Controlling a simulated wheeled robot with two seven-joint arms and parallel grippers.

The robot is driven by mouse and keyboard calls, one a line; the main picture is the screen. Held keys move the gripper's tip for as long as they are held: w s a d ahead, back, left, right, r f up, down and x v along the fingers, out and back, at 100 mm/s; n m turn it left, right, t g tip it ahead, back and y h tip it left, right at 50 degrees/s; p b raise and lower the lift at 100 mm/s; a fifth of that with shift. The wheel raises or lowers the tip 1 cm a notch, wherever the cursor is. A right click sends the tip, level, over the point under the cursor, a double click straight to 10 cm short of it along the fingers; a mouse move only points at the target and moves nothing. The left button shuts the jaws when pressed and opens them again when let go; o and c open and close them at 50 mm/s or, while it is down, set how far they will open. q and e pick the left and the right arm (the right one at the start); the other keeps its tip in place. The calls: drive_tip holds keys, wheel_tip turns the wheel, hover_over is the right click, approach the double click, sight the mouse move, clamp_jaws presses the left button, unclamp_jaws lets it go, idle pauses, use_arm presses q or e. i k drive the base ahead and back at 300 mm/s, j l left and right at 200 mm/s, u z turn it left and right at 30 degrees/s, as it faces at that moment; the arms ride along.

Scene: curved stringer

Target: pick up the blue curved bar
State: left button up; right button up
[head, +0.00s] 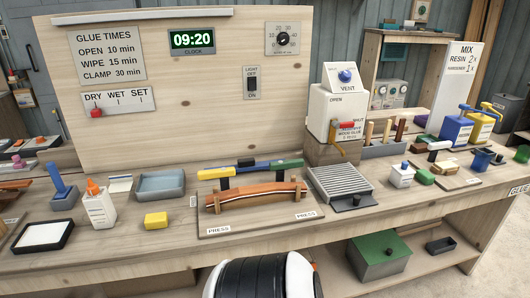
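A low press (215,228) stands at the middle of the bench. A small black block (247,162) sits on the blue part. I cannot tell whether the blue part is a separate curved piece. Neither of my grippers is in view.
Right of the press is a ribbed grey tray (340,184). Left are a yellow block (156,220), a white glue bottle (99,205) and a blue-grey tray (160,186). A white vent box (338,110) stands behind. Bare bench front (150,255) is free.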

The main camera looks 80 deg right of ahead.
sight(244, 165)
drive_tip(key=z, duration=2.6)
drive_tip(key=i+l, duration=0.25)
drive_tip(key=l+z, duration=0.05)
